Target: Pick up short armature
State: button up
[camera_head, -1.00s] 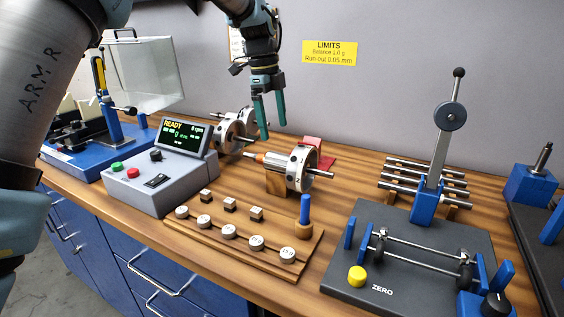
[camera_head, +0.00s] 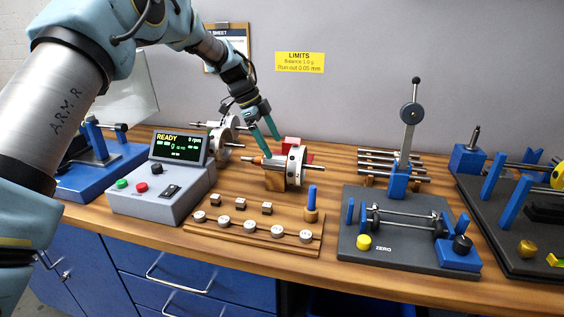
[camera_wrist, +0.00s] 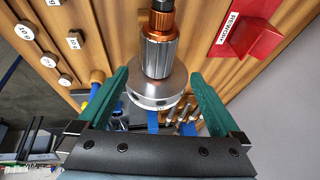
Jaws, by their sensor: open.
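An armature (camera_head: 293,167) with a silver disc, a copper-coloured section and a thin shaft lies level on a wooden block (camera_head: 273,181); I take it for the short armature. In the wrist view its ribbed silver core (camera_wrist: 160,56) and disc (camera_wrist: 157,88) show between my fingers. A second armature (camera_head: 219,143) with a similar disc lies behind it to the left, partly hidden. My gripper (camera_head: 264,143) is open and empty, pointing down over the first armature. In the wrist view, my fingers (camera_wrist: 160,82) stand on either side of the disc, and contact cannot be told.
A red labelled holder (camera_head: 292,143) stands just behind the armature. In front is a wooden weight board (camera_head: 262,226) with a blue-handled tool (camera_head: 311,200). The grey READY console (camera_head: 165,190) is left. A shaft rack (camera_head: 395,166) and black ZERO stand (camera_head: 410,262) are right.

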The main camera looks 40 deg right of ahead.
aim_at(280, 156)
jog(key=shift+s+p+x, duration=0.15)
jog(key=shift+p+x, duration=0.6)
jog(key=shift+x, duration=0.7)
jog(key=shift+s+p+x, duration=0.15)
jog(key=shift+p+x, duration=0.6)
jog(key=shift+x, duration=0.65)
grip_shut()
jog(key=shift+r, duration=0.2)
